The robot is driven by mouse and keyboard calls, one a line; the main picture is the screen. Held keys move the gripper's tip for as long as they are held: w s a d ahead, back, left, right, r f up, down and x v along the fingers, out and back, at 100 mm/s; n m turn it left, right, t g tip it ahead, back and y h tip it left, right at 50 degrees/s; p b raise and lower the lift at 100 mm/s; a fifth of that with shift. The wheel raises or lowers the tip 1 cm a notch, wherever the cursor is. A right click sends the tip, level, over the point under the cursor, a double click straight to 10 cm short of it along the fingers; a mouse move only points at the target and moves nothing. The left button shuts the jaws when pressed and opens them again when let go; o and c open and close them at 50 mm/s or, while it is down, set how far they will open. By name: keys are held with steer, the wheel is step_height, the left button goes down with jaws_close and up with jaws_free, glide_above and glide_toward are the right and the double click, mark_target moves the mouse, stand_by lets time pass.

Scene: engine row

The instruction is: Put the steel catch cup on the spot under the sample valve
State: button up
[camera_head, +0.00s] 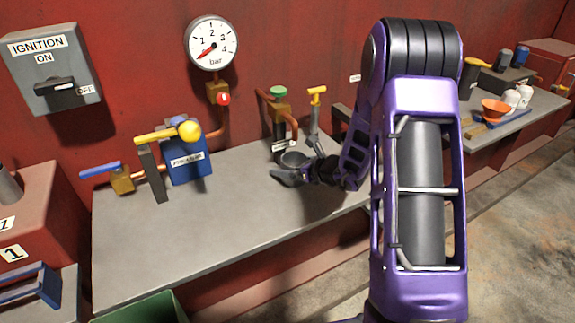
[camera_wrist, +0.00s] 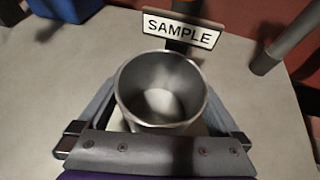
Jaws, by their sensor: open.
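The steel catch cup (camera_wrist: 128,92) stands upright on the grey bench, open side up, in the wrist view. It also shows small in the head view (camera_head: 293,159). My gripper (camera_wrist: 160,108) is open, with one finger on each side of the cup; whether they touch it I cannot tell. In the head view my gripper (camera_head: 300,174) is low over the bench. A SAMPLE plate (camera_wrist: 180,29) stands just behind the cup, on a dark post. Above that plate in the head view is a fitting with a green knob (camera_head: 278,92) and copper pipe. The spot is not clearly visible; the cup and gripper cover that area.
A yellow-handled grey pipe (camera_head: 313,120) rises close to the right of the cup. A blue box (camera_head: 187,165) and a yellow lever with ball (camera_head: 188,131) stand to the left. The bench (camera_head: 225,240) is clear in front. A green bin (camera_head: 150,308) stands below its edge.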

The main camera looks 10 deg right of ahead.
steer(key=p+v, duration=0.1)
steer(key=v, duration=1)
steer(key=shift+s, duration=0.1)
